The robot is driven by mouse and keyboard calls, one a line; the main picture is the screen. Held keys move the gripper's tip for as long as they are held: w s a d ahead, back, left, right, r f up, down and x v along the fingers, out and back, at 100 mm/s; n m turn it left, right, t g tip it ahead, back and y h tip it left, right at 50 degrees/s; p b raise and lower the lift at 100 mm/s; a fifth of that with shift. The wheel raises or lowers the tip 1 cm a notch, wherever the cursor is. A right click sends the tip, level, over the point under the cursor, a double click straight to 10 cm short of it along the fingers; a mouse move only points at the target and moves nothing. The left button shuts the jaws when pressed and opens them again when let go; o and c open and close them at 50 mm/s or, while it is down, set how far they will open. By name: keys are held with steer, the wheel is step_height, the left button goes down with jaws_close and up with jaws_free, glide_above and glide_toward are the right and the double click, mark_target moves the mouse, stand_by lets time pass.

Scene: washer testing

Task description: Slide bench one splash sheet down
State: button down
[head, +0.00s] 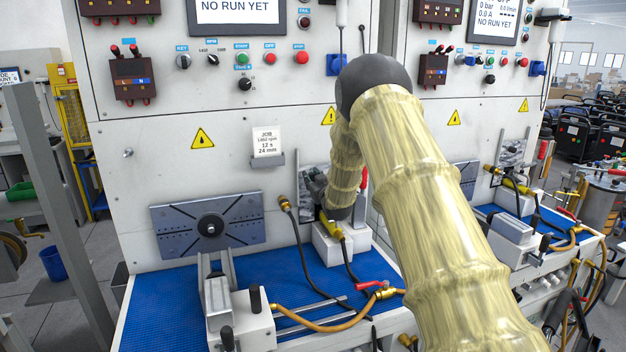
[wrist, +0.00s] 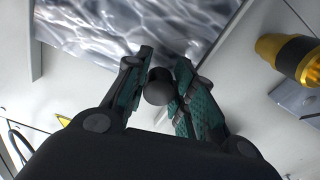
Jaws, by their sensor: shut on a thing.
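My gripper (wrist: 162,76) is shut on a round black knob (wrist: 158,87) in the wrist view, with one green-padded finger on each side of it. The splash sheet (wrist: 95,25), a glossy, see-through pane with wavy reflections, fills the top of the wrist view behind the fingers. The knob stands in front of the sheet's lower part. In the head view my arm reaches across bench one to the white panel and covers most of the sheet and knob.
Black and orange hoses (head: 325,327) run over the bench. A brass fitting (wrist: 285,60) is close right in the wrist view. A job card (head: 266,141) hangs on the panel.

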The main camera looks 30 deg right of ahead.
steer(key=c, duration=1.2)
jaws_free()
steer(key=shift+s+f, duration=0.1)
steer(key=shift+f, duration=0.2)
steer(key=shift+o, duration=0.2)
steer(key=shift+r, duration=0.1)
steer(key=v, duration=1.2)
